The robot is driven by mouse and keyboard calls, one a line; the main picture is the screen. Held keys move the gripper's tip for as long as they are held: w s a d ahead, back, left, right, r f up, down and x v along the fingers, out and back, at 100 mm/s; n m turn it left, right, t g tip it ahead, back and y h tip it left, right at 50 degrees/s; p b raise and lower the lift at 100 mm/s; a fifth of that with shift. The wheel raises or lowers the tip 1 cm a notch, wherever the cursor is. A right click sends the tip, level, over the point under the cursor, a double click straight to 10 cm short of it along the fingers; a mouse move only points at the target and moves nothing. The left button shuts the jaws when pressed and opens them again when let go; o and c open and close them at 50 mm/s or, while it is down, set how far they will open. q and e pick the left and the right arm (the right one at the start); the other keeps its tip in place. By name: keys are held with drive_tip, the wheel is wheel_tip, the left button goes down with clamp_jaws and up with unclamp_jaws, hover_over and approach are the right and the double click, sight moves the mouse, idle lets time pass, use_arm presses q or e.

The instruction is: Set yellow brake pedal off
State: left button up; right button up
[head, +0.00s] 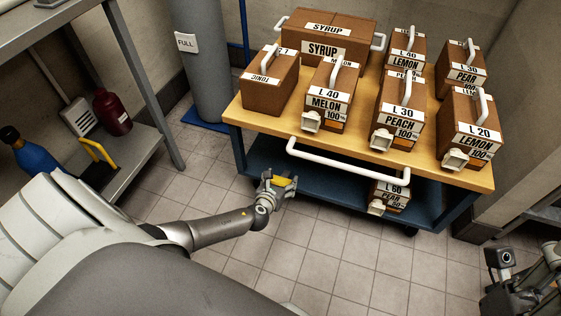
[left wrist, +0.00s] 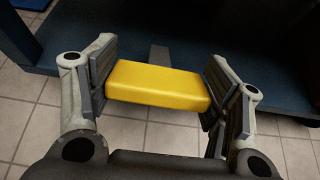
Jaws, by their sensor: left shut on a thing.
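The yellow brake pedal (left wrist: 158,85) sits between the two finger pads of my left gripper (left wrist: 158,88) in the left wrist view. The pads touch or nearly touch its short ends. A dark stem shows behind the pedal, toward the cart's blue lower shelf. In the head view my left gripper (head: 279,184) is low at the front left of the cart (head: 232,125), shut on the pedal (head: 284,182). My right gripper (head: 505,275) is at the lower right edge, apart from the cart; its fingers are unclear.
The cart's wooden top carries several syrup and juice boxes (head: 327,40), and one box (head: 388,195) is on its lower shelf. A white handle (head: 350,168) spans the front. A grey cylinder (head: 205,65) stands behind left. A metal shelf (head: 148,150) is at left. The tiled floor in front is clear.

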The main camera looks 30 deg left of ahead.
use_arm(q)
drive_tip(key=shift+w+a+r, duration=0.1)
drive_tip(key=shift+w+r, duration=0.25)
drive_tip(key=shift+r, duration=0.15)
drive_tip(key=o, duration=1.3)
drive_tip(key=shift+o, duration=0.8)
drive_tip(key=shift+s+f, duration=0.15)
drive_tip(key=shift+s, duration=0.05)
drive_tip(key=shift+s, duration=0.1)
drive_tip(key=shift+s, duration=0.35)
drive_tip(key=v, duration=1.1)
drive_tip(key=shift+d, duration=0.2)
